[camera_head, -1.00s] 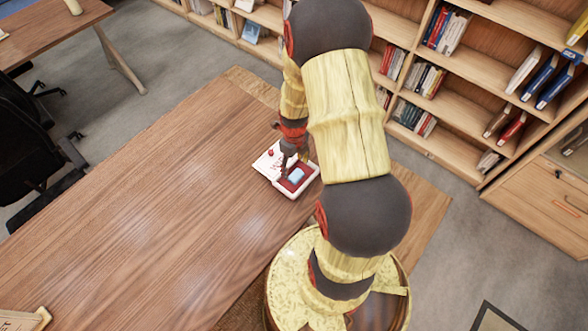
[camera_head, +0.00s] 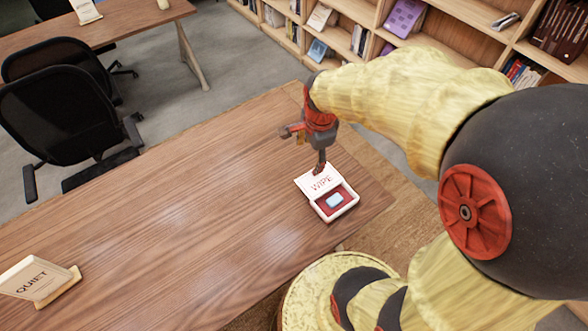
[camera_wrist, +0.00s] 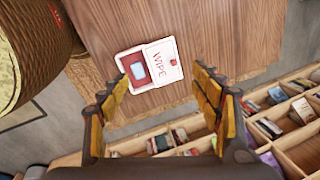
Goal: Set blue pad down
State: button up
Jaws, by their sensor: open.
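The blue pad (camera_head: 334,200) is pale blue and lies on the dark red floor of a white tray (camera_head: 343,213) on the wooden table (camera_head: 190,215). The pad also shows in the wrist view (camera_wrist: 139,70), inside the tray's red area. My gripper (camera_head: 319,168) is open and empty, just behind the pad in the head view, over the white part marked WIPE (camera_head: 312,186). In the wrist view both fingers are spread with nothing between them. The fingertips partly cover the WIPE part in the head view, and I cannot tell whether they touch it.
A QUIET sign (camera_head: 35,280) stands at the table's left. Black chairs (camera_head: 70,115) stand behind the table, and a second table (camera_head: 115,22) is farther back. Bookshelves (camera_head: 400,30) line the back right. The middle of the table is clear.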

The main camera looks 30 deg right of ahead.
jog(key=s+a+r+n+t, duration=0.1)
jog(key=s+a+r+n, duration=0.4)
jog(key=n, duration=0.5)
jog(key=s+a+r+n+t, duration=0.2)
jog(key=s+a+r+n, duration=0.3)
jog(key=a+r+n, duration=0.2)
notch_tip(320, 180, up, 2)
jog(key=n, duration=0.3)
jog(key=shift+s+a+y, duration=0.25)
jog(key=shift+s+y, duration=0.1)
jog(key=shift+y, duration=0.05)
jog(key=shift+r, duration=0.1)
notch_tip(320, 180, down, 2)
jog(key=shift+f+b, duration=0.2)
jog(key=shift+b, duration=1.05)
jog(key=shift+c, duration=0.3)
